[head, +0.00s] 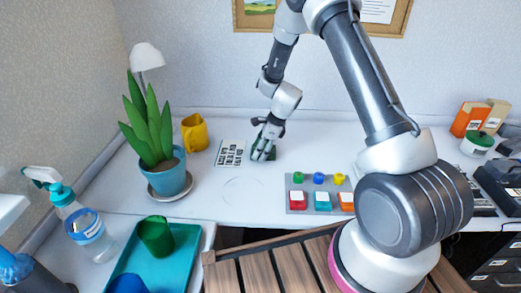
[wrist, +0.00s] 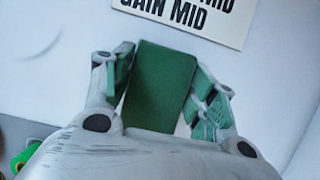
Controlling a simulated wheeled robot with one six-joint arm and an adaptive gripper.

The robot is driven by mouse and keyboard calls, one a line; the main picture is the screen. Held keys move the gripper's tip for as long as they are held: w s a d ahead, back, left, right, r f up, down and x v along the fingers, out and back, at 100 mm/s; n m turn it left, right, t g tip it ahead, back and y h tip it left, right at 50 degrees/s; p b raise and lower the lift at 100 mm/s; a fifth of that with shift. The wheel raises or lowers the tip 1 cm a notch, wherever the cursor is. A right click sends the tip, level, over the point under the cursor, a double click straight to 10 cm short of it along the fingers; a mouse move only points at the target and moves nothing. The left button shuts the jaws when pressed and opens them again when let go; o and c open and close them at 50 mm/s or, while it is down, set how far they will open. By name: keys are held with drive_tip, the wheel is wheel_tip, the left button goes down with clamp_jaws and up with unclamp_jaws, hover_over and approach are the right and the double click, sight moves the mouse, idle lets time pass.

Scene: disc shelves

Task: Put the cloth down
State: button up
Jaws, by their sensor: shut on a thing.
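The green cloth (wrist: 160,85) shows in the wrist view as a flat, dark green rectangle between my two fingers. My gripper (wrist: 163,78) is shut on it from both sides. In the head view my gripper (head: 263,150) is low over the white desk, right of the printed card, and a bit of the dark green cloth (head: 271,155) shows beside the fingertips. It is at or just above the desk surface; I cannot tell whether it touches.
The printed card (head: 230,153) lies left of my gripper. A yellow mug (head: 195,133) and a potted plant (head: 171,180) stand further left. A panel with coloured buttons (head: 318,195) sits in front right. Bare desk with a faint circle outline (head: 243,190) lies in front.

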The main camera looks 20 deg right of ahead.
drive_tip(key=shift+f, duration=0.1)
drive_tip(key=shift+s+f, duration=0.1)
drive_tip(key=shift+f, duration=0.25)
drive_tip(key=o, duration=1.1)
drive_tip(key=shift+f, duration=0.1)
drive_tip(key=shift+c, duration=0.2)
